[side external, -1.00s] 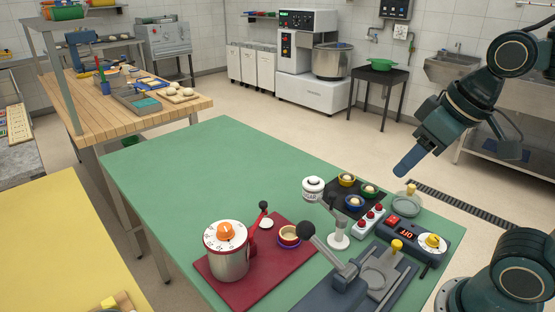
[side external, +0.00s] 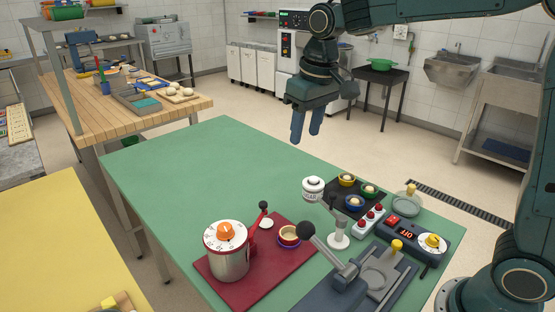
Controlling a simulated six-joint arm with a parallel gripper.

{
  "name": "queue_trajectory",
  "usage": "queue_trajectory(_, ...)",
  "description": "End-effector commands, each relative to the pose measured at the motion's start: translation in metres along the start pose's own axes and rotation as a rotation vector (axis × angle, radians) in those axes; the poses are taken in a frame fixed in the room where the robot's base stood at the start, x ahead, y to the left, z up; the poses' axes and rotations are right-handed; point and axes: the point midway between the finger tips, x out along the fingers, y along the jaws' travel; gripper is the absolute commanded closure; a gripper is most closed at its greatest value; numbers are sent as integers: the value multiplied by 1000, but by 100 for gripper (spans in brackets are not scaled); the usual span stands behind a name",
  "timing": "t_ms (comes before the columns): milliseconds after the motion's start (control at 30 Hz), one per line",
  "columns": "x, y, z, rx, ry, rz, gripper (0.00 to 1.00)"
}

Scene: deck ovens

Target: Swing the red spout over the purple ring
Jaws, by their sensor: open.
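The red spout (side external: 253,236) is on the right side of a steel pot (side external: 229,262) with a white dial and orange knob. A black-tipped lever (side external: 263,207) rises beside the spout. The purple ring (side external: 289,245) lies to the right of the spout, around the base of a small red-rimmed cup (side external: 289,233). The spout appears to stand apart from the ring, to its left. All are on a dark red board (side external: 256,279). My gripper (side external: 306,128) hangs in the air above the table's far side, fingers pointing down, open and empty, well away from the spout.
A ball-topped lever press (side external: 340,268) stands in front, right of the board. A sugar jar (side external: 313,189), a black tray of small cups (side external: 341,193), a red-button box (side external: 369,220) and a dial box (side external: 413,239) are to the right. The green table (side external: 190,175) is clear at its far left.

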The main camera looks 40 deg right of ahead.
Motion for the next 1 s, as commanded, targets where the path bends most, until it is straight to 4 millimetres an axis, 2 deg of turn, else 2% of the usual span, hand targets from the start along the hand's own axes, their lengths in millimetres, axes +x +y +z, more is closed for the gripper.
queue_trajectory(100,19,-6,-24,-3,-37,2,57)
queue_trajectory(300,53,-17,-56,-4,-94,5,57)
queue_trajectory(500,84,-25,-79,-5,-139,9,57)
queue_trajectory(700,99,-29,-88,-7,-159,11,57)
queue_trajectory(1000,102,-29,-88,-6,-161,12,57)
